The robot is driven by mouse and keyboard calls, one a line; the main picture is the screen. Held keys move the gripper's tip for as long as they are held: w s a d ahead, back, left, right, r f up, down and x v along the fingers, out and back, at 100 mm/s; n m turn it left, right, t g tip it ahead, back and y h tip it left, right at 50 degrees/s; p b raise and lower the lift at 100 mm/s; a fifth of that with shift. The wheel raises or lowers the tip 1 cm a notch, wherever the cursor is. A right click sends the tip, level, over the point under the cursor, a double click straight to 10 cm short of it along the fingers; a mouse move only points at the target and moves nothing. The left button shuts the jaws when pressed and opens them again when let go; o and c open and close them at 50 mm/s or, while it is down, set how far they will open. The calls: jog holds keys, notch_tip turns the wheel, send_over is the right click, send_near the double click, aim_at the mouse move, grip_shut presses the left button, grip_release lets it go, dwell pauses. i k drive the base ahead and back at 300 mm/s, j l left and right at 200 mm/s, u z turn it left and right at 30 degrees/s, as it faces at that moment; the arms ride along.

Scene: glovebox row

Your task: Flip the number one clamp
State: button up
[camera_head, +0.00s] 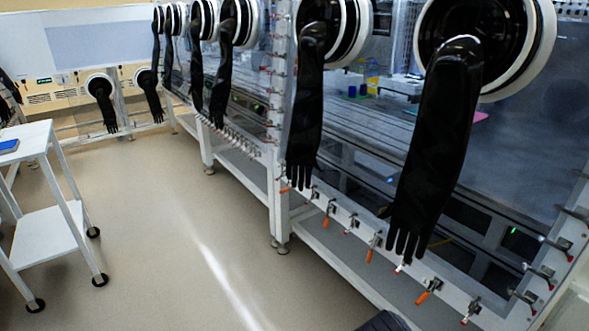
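Toggle clamps line the lower edge of the near glovebox window. Those with orange handles include a clamp at the lower right (428,291), a clamp left of it (373,247), a clamp further left (328,214) and a clamp by the frame post (285,189). Another clamp (470,312) sits near the bottom corner. Their handles hang downward or slant. No numbers are legible, so I cannot tell which clamp is number one. My gripper is not recognisable in view; only a dark ribbed shape shows at the bottom edge.
Long black gloves hang from round ports, including a near glove (437,150) and a second glove (305,115), close above the clamps. More clamps (558,246) run up the right frame. A white cart (45,225) stands at left. The floor (165,235) between is clear.

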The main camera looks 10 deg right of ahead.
aim_at(425, 296)
jog(key=z, duration=1.1)
